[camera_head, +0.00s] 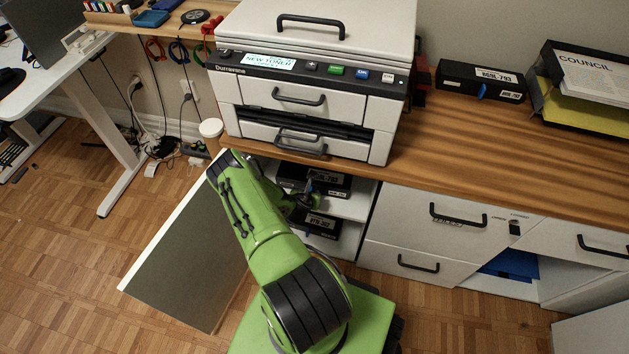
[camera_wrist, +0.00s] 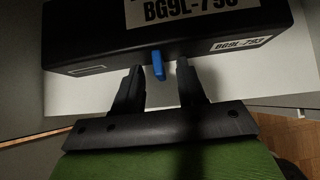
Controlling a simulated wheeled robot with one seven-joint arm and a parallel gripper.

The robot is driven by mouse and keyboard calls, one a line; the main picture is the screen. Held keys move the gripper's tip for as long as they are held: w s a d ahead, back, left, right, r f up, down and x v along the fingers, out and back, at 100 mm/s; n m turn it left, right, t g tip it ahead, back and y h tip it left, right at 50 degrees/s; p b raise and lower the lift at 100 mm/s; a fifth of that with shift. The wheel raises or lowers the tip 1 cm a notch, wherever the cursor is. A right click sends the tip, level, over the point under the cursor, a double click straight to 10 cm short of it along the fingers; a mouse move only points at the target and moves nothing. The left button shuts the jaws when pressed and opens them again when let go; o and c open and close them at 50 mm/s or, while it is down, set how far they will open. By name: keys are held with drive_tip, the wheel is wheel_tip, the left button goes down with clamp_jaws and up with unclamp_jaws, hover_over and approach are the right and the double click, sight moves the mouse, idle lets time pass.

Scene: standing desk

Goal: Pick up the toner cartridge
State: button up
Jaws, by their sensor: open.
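A black toner cartridge with white labels ending in 793 (camera_head: 332,184) lies on the upper shelf of the open cabinet under the printer. The same cartridge (camera_wrist: 90,40) fills the top of the wrist view, with a small blue tab (camera_wrist: 158,65) on its front. My gripper (camera_head: 308,190) reaches into the cabinet opening, right in front of this cartridge. In the wrist view my gripper (camera_wrist: 160,78) is open, with its two fingers on either side of the blue tab, apart from it. Whether the fingertips touch the cartridge front I cannot tell.
Another black cartridge (camera_head: 322,224) lies on the lower shelf. A similar one (camera_head: 480,82) lies on the wooden countertop (camera_head: 470,145), right of the printer (camera_head: 310,75). The cabinet door (camera_head: 185,255) stands open left of my arm. Closed drawers (camera_head: 420,225) are to the right.

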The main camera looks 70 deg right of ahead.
clamp_jaws()
drive_tip(key=shift+r, duration=0.1)
idle(1.2)
